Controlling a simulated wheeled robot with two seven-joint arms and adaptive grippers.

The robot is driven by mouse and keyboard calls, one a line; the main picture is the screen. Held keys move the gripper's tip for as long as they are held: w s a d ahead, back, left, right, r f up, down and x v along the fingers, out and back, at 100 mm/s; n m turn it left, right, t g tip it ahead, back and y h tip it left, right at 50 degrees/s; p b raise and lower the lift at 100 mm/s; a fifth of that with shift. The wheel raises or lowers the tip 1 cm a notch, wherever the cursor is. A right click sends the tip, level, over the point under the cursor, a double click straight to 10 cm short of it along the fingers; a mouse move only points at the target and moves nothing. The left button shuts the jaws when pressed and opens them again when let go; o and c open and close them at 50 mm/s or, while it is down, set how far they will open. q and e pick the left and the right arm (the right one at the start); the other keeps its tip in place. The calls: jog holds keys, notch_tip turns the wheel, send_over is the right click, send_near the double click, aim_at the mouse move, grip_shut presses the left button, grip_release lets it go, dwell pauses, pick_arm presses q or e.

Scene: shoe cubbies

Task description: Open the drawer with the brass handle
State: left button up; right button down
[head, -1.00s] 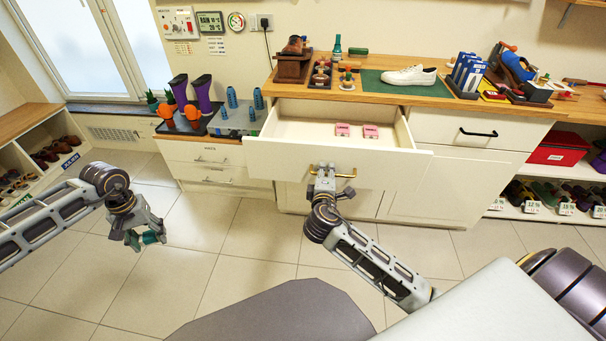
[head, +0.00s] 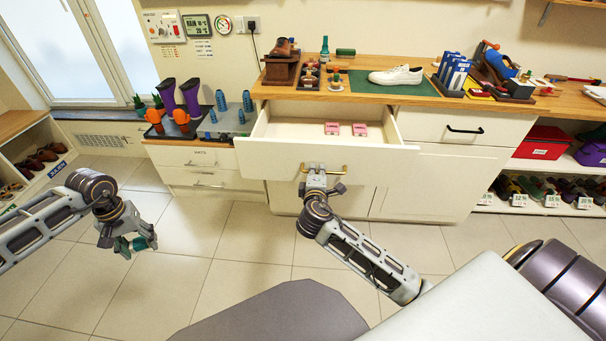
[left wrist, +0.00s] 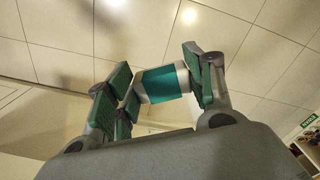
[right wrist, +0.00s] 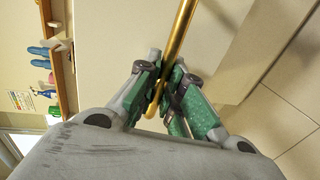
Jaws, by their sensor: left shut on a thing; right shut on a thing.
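The drawer (head: 300,158) is a cream drawer under the wooden counter. It stands pulled out, with two small pink boxes (head: 345,129) inside. Its brass handle (head: 338,169) is on the front; the brass bar (right wrist: 178,40) also shows in the right wrist view. My right gripper (head: 314,172) is at the handle, and in the right wrist view its green-padded fingers (right wrist: 168,88) are shut around the bar's end. My left gripper (head: 134,244) is over the floor at the left, shut on a teal-and-grey cylinder (left wrist: 164,83), away from the drawer.
The counter (head: 300,92) holds a white shoe (head: 396,75) on a green mat, blue boxes and tools. A drawer with a black handle (head: 465,130) is shut at the right. A low cabinet (head: 205,163) with boots and bottles stands at the left. The floor between is clear.

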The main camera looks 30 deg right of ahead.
aim_at(317, 165)
pick_arm(q)
jog(key=shift+r+p, duration=0.35)
jog(key=shift+r, duration=0.05)
pick_arm(e)
jog(key=shift+r+x, duration=0.15)
jog(key=shift+x, duration=0.6)
jog(key=shift+r+x, duration=0.2)
jog(key=shift+x, duration=0.6)
jog(key=c, duration=1.5)
grip_release()
jog(key=shift+s, duration=0.1)
jog(key=shift+v, duration=5.85)
